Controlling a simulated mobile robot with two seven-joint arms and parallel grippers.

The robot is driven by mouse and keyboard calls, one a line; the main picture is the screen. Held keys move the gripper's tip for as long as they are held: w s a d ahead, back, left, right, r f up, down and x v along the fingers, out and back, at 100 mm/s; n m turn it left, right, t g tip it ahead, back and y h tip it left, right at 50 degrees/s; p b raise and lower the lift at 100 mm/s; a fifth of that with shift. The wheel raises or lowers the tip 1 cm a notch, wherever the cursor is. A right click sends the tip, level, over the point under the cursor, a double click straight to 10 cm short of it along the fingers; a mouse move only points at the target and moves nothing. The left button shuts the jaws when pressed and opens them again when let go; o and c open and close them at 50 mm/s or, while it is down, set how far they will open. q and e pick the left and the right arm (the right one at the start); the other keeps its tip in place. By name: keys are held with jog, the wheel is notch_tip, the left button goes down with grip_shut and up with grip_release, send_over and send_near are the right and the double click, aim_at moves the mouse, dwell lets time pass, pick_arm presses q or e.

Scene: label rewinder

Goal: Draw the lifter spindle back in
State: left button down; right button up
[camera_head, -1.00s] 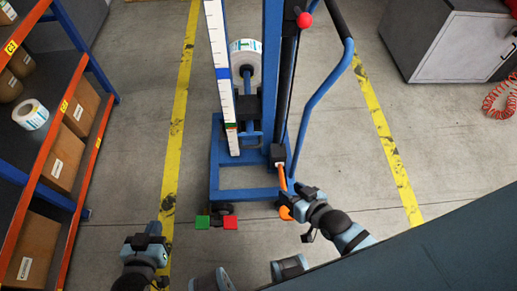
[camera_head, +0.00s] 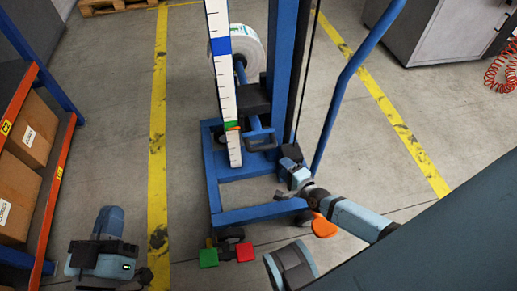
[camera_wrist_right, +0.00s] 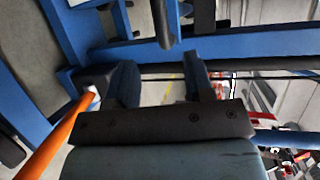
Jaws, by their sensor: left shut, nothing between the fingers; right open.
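The blue lifter (camera_head: 213,185) stands in the middle of the head view. Its blue spindle (camera_head: 240,74) carries a white label roll (camera_head: 246,45) behind the mast and passes by a black carriage block (camera_head: 253,97). A blue loop-shaped handle (camera_head: 260,142) shows on the near side of the carriage. My right gripper (camera_head: 287,164) is open beside the lower mast, right of and below that handle; in the right wrist view its fingers (camera_wrist_right: 163,82) are apart, with nothing visible held. My left gripper (camera_head: 110,222) is shut and empty at the lower left, away from the lifter.
An orange lever (camera_head: 323,226) lies beside my right arm and also shows in the right wrist view (camera_wrist_right: 55,137). A white scale (camera_head: 223,85) stands left of the mast. Red and green pedals (camera_head: 246,252) lie in front. A box shelf (camera_head: 50,190) borders the left; a grey cabinet stands back right.

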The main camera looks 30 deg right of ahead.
jog(key=b, duration=0.2)
send_near(263, 148)
jog(key=w+f, duration=0.2)
jog(key=w, duration=0.2)
pick_arm(q)
jog(key=shift+s+d+f+h+b, duration=0.1)
jog(key=shift+d+f+h+b, duration=0.35)
jog(key=shift+f+b, duration=0.45)
pick_arm(e)
jog(key=x, duration=0.6)
jog(key=shift+w+a+r, duration=0.1)
jog(key=shift+w+r, duration=0.05)
jog(key=shift+w, duration=0.1)
pick_arm(q)
jog(key=shift+r, duration=0.1)
pick_arm(e)
grip_shut()
